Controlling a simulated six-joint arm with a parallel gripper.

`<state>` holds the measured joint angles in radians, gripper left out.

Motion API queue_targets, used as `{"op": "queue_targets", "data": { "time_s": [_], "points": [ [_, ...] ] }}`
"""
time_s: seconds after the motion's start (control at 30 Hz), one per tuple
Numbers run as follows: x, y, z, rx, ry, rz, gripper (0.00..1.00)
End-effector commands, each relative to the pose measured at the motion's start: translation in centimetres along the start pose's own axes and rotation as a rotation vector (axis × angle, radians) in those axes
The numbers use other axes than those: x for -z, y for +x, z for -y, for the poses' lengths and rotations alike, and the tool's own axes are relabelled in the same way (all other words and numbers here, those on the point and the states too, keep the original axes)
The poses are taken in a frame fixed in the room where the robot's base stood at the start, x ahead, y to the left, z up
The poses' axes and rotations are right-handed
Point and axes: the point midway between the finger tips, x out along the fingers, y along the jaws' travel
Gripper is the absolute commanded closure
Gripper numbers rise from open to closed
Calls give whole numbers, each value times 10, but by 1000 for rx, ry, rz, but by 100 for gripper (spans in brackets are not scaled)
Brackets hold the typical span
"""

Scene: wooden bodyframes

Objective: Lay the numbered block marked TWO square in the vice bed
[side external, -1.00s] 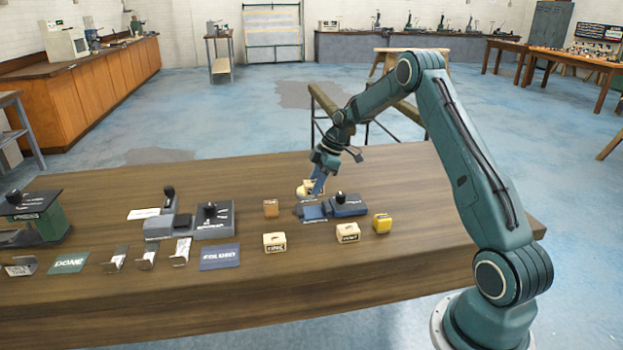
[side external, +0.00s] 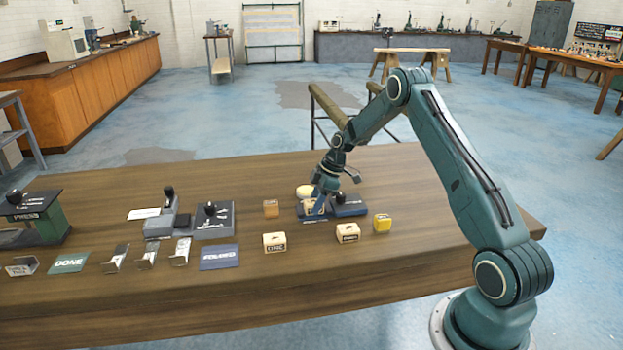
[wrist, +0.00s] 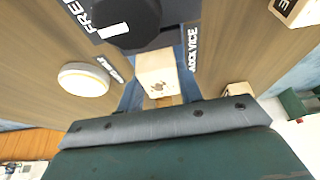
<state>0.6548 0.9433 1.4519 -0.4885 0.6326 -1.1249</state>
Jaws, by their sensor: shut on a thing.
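My gripper (side external: 318,208) is shut on a pale wooden block (wrist: 157,72), low over the blue block vice (side external: 349,209). In the wrist view the block is over the blue vice bed (wrist: 190,88), roughly in line with it. Its dark marking is too small to read. I cannot tell whether the block touches the bed floor. The vice has a black knob (wrist: 125,20), and a label reading "BLOCK VICE" beside the bed. In the side view my fingers partly cover the block.
A round cream disc (wrist: 85,80) lies beside the vice. A grey fixture (side external: 212,220) stands further left. The table behind is clear.

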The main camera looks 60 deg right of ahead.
Motion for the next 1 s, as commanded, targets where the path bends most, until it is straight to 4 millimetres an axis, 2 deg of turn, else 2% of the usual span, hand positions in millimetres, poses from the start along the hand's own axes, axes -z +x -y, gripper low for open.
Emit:
{"op": "queue_targets", "data": {
  "time_s": [0.37, 0.4, 0.5, 0.83, 1.0],
  "points": [
    [-1, 2, 0, -1, -1, 0, 87],
    [-1, 2, 0, -1, -1, 0, 58],
    [-1, 2, 0, -1, -1, 0, 42],
    [0, 1, 0, -1, -1, 0, 42],
    [0, -6, 0, -1, 0, -1, 42]
  ]
}}
